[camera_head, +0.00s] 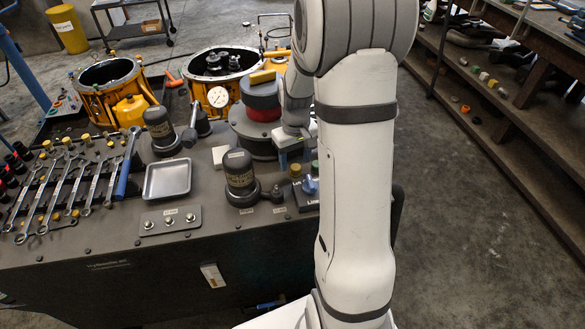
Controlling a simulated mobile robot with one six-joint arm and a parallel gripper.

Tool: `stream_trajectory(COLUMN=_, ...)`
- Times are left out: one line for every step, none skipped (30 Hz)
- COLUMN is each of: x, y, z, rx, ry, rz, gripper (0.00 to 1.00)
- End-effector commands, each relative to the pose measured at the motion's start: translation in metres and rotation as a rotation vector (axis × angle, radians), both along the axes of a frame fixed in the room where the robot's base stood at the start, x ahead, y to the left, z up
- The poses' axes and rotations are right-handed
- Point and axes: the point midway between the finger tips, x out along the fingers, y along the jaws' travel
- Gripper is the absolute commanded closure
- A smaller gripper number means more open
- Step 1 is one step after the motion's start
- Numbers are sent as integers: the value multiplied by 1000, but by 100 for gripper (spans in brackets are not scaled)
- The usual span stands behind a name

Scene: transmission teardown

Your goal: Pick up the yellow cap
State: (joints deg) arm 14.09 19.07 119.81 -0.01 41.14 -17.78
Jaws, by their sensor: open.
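A small yellow cap (296,169) stands upright on a dark labelled block near the right end of the bench. A green cap (315,167) and a blue cap (310,185) are beside it on the same block. My gripper (288,161) points down just above and behind the yellow cap, beside my large white arm link. It is open, and nothing shows between its fingers. The fingertips are small and partly hidden, so I cannot tell whether they touch the cap.
A dark domed canister (239,178) and a silver tray (167,179) stand to the left. Wrenches (65,190) lie further left. Behind are a red and grey cylinder (262,102) with a yellow block on top and orange housings (105,90). Shelving (500,110) lines the right; the floor between is mostly clear.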

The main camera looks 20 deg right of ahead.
Motion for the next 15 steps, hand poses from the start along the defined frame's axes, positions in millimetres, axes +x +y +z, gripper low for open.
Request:
stream_trajectory(x=-1, y=0, z=-8, rx=2, ry=5, rz=0, gripper=46)
stream_trajectory(x=-1, y=0, z=-12, rx=1, ry=4, rz=0, gripper=46)
stream_trajectory(x=0, y=0, z=-15, rx=1, ry=2, rz=0, gripper=46)
stream_trajectory(x=0, y=0, z=-18, rx=1, ry=2, rz=0, gripper=46)
stream_trajectory(x=0, y=0, z=-19, rx=1, ry=2, rz=0, gripper=46)
stream_trajectory(x=0, y=0, z=-21, rx=0, ry=1, rz=0, gripper=46)
stream_trajectory(x=0, y=0, z=-21, rx=0, ry=0, rz=-1, gripper=46)
stream_trajectory(x=0, y=0, z=-22, rx=0, ry=-1, rz=-1, gripper=46)
stream_trajectory(x=0, y=0, z=-22, rx=0, ry=-1, rz=-1, gripper=46)
stream_trajectory(x=0, y=0, z=-21, rx=0, ry=-1, rz=-1, gripper=46)
stream_trajectory(x=0, y=0, z=-21, rx=0, ry=-1, rz=-1, gripper=46)
stream_trajectory(x=0, y=0, z=-21, rx=0, ry=-1, rz=-1, gripper=46)
stream_trajectory(x=0, y=0, z=-21, rx=0, ry=-1, rz=-1, gripper=47)
stream_trajectory(x=0, y=0, z=-21, rx=0, ry=-1, rz=-1, gripper=50)
stream_trajectory(x=0, y=0, z=-21, rx=0, ry=-1, rz=-1, gripper=53)
